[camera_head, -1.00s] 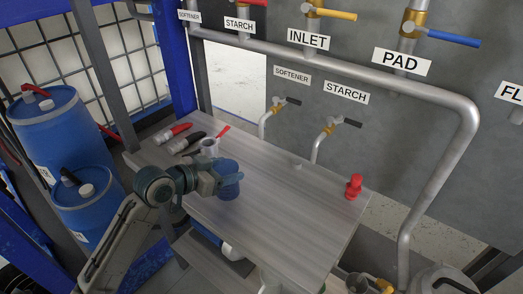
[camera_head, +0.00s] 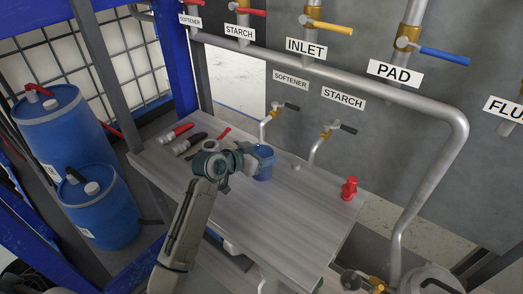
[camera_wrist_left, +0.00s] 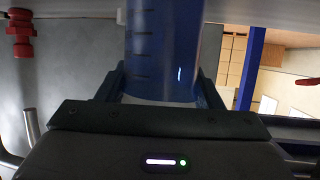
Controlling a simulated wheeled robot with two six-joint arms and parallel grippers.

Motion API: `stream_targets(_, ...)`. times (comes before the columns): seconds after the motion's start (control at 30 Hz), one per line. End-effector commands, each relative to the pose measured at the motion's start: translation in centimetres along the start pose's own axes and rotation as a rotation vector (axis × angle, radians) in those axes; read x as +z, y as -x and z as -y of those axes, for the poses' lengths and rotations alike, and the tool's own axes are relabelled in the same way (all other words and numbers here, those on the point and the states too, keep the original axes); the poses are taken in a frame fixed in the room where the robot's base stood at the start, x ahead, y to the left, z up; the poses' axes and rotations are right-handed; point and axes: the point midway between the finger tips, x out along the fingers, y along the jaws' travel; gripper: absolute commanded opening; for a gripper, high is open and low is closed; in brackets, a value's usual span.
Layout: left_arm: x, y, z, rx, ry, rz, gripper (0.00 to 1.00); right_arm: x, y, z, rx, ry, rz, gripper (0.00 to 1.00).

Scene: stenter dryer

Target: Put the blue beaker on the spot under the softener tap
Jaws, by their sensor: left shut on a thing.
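The blue beaker (camera_head: 264,163) is held by my left gripper (camera_head: 250,160), which is shut on it, over the wooden table in the head view. In the left wrist view the beaker (camera_wrist_left: 163,50) shows between the two fingers, with dark graduation marks on its side. The softener tap (camera_head: 270,117), with a dark handle and brass body, is on the wall behind the table, just beyond the beaker. Its label (camera_head: 290,80) reads SOFTENER. I cannot tell whether the beaker touches the table. My right gripper is not in view.
The starch tap (camera_head: 325,135) is right of the softener tap. A red object (camera_head: 349,188) stands at the table's right edge. Red and black tools (camera_head: 181,133) lie at the back left. The front of the tabletop (camera_head: 285,225) is clear. Blue drums (camera_head: 62,120) stand left.

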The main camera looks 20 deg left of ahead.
Motion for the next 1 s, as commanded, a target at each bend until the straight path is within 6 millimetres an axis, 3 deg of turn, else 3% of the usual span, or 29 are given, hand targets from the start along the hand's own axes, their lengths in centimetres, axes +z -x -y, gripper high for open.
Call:
stream_targets(0.37, 0.4, -0.2, 0.0, 0.0, -0.001, -0.003, 0.26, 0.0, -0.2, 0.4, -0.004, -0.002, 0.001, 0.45)
stream_targets(0.4, 0.3, -0.1, 0.0, 0.0, -0.001, -0.003, 0.68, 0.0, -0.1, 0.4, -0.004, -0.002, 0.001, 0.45)
stream_targets(0.5, 0.3, -0.1, 0.0, 0.0, -0.001, -0.003, 0.82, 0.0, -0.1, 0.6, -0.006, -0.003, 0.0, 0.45)
stream_targets(0.83, -0.1, 0.1, 0.0, -0.001, -0.002, -0.003, 0.82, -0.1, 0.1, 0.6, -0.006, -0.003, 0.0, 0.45)
stream_targets(1.0, 0.2, 2.4, 0.1, -0.002, -0.006, -0.004, 0.82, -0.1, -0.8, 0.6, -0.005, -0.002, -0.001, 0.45)
